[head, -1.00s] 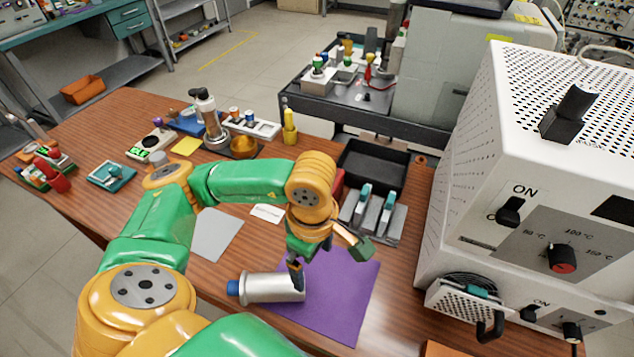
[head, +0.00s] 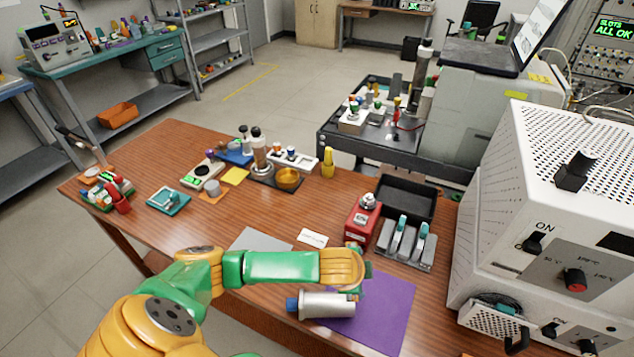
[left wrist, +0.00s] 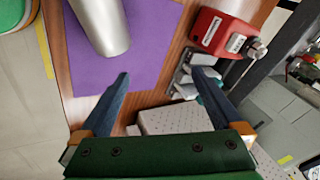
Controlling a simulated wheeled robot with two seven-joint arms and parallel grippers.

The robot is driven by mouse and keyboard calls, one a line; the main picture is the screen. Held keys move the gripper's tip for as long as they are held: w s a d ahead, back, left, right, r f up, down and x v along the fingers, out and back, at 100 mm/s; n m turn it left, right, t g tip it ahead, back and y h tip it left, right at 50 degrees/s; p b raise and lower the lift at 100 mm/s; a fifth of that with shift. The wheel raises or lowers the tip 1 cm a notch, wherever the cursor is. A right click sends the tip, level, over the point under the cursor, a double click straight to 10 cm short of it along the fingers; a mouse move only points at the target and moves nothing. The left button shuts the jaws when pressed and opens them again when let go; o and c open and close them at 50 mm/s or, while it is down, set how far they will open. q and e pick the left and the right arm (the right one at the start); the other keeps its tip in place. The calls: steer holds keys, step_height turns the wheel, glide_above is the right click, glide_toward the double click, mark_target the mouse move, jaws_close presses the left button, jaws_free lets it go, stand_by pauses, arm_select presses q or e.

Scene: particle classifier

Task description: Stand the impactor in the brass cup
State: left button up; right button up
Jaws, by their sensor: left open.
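The silver cylinder with a blue end, which looks like the impactor (head: 328,305), lies on its side on the purple mat (head: 388,318). It also shows in the left wrist view (left wrist: 101,25), with only part of it in the picture. The brass cup (head: 288,179) stands farther back on the wooden table, on a dark base. My left gripper (left wrist: 160,73) is open and empty, with the cylinder beyond its fingers and not between them. In the head view my wrist hides the gripper's fingers. My right gripper is not in view.
A large white instrument (head: 500,235) borders the right. A grey plate (head: 262,240) and white card (head: 312,238) lie flat on the table.

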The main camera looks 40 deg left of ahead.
mark_target(326, 302)
arm_select(q)
steer(key=s+a+f+g, duration=0.1)
steer(key=s, duration=0.2)
steer(key=s+f+g, duration=0.1)
steer(key=s, duration=0.1)
steer(key=s+a+g+y, duration=0.1)
steer(key=s+g, duration=0.1)
steer(key=s, duration=0.1)
steer(key=shift+s+a+f+n, duration=0.3)
steer(key=shift+s+f+n, duration=0.05)
steer(key=shift+f+n, duration=0.05)
steer(key=x, duration=0.7)
steer(key=shift+w+a+f+b, duration=0.15)
steer(key=shift+w+a+b, duration=0.05)
steer(key=shift+w+b, duration=0.2)
steer(key=shift+s, duration=0.1)
steer(key=shift+c, duration=0.4)
jaws_close()
